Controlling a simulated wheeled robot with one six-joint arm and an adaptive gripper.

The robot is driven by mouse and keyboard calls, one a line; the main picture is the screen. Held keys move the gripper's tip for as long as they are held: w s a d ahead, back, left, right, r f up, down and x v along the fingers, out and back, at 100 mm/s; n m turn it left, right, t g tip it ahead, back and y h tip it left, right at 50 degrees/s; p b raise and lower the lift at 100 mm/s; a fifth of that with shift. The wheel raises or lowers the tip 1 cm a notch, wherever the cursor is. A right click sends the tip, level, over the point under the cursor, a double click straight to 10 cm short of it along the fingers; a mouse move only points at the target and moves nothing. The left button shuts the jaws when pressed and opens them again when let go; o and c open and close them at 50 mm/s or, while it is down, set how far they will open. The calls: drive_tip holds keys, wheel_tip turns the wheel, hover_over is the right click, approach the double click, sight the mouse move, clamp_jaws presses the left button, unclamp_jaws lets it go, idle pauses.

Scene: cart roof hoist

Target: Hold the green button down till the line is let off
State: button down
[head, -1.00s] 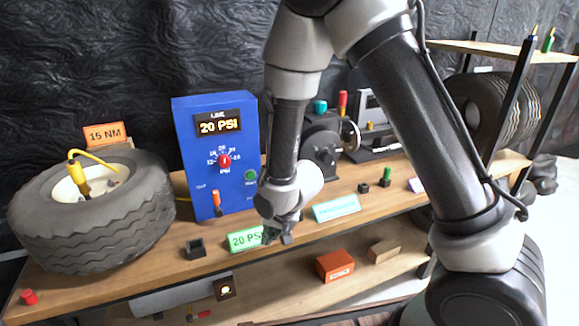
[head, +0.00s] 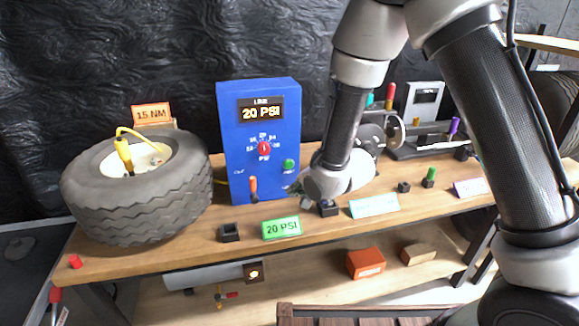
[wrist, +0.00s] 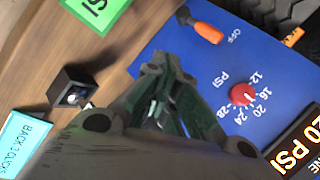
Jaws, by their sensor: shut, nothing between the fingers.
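The blue line box (head: 228,120) stands on the bench, its display reading 20 PSI. On its face are a red dial (head: 264,148), an orange lever (head: 253,186) by the OFF mark and a green button (head: 289,164) at lower right. My gripper (head: 297,189) is shut and empty, just below and in front of the button in the head view. In the wrist view the shut fingers (wrist: 155,64) cross the box's lower edge, with the red dial (wrist: 242,94) and the lever (wrist: 207,31) beyond. The button is not visible there, apparently behind my gripper. I see no contact.
A tyre (head: 135,205) with a yellow hose fitting lies left of the box. A green 20 PSI sign (head: 281,228), a black holder (head: 229,233) and a teal sign (head: 374,205) stand along the bench front. A small black block (wrist: 72,87) is close to my gripper.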

drive_tip(key=w+a, duration=0.2)
drive_tip(key=w, duration=0.5)
drive_tip(key=shift+w, duration=0.25)
drive_tip(key=shift+a, duration=0.15)
idle(1.1)
drive_tip(key=shift+w, duration=0.4)
drive_tip(key=shift+w+a, duration=0.2)
drive_tip(key=shift+w, duration=0.2)
idle(2.2)
drive_tip(key=shift+s+d, duration=0.2)
drive_tip(key=shift+s, duration=0.6)
drive_tip(key=shift+s, duration=0.1)
drive_tip(key=s, duration=0.1)
drive_tip(key=s+d, duration=0.1)
drive_tip(key=s, duration=0.2)
drive_tip(key=shift+s+d, duration=0.25)
drive_tip(key=shift+s, duration=0.05)
